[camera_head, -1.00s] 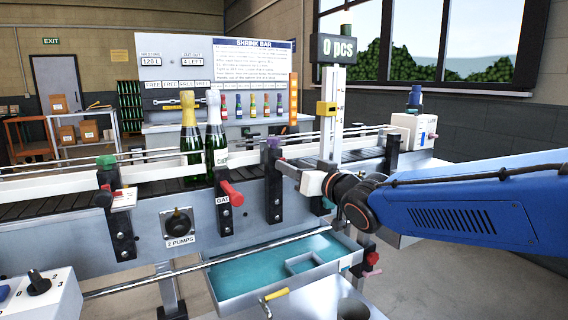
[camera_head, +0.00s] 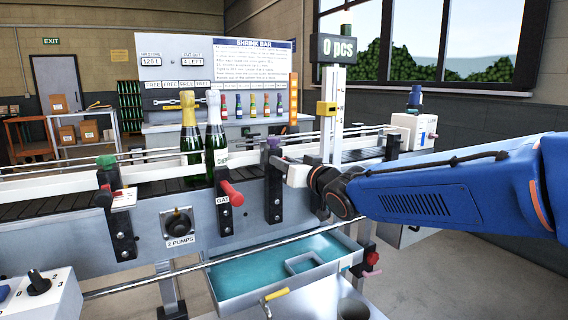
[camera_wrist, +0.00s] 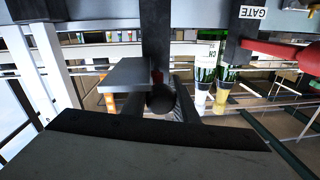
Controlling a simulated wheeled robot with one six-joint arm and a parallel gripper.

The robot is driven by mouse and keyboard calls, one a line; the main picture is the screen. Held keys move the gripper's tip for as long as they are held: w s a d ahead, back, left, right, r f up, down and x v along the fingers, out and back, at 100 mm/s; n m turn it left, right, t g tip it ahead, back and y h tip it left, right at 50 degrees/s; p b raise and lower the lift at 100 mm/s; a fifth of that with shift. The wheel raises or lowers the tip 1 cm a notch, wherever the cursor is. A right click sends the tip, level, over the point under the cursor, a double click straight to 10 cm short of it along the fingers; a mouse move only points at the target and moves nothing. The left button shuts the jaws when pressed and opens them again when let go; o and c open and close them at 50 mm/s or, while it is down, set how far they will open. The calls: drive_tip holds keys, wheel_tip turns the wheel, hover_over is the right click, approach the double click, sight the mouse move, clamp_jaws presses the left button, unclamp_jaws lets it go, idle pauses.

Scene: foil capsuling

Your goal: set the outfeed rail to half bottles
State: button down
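The conveyor's front guide rail (camera_head: 150,188) runs along the belt on dark bracket posts. One post (camera_head: 274,185) has a blue-grey knob (camera_head: 273,142) on top; a left post (camera_head: 122,220) has a green knob (camera_head: 106,161). Which section is the outfeed rail, and its setting, I cannot read. My gripper (camera_head: 292,173) is close to the right side of the blue-knobbed post. In the wrist view, my gripper (camera_wrist: 165,88) appears open, its fingers apart near a dark round knob (camera_wrist: 161,101) by a dark post (camera_wrist: 155,35). I cannot tell whether they touch it.
Two foil-topped bottles, gold (camera_head: 191,140) and silver (camera_head: 215,138), stand on the belt behind a red-handled gate (camera_head: 231,193). A scale column (camera_head: 331,115) rises to the right. A teal-lined tray (camera_head: 235,290) sits below. Free floor lies at lower right.

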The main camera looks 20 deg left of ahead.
drive_tip(key=shift+s+d, duration=0.45)
drive_tip(key=c, duration=1.4)
unclamp_jaws()
drive_tip(key=shift+c, duration=0.2)
drive_tip(key=v, duration=1.7)
drive_tip(key=shift+s+d, duration=0.1)
drive_tip(key=shift+d, duration=0.05)
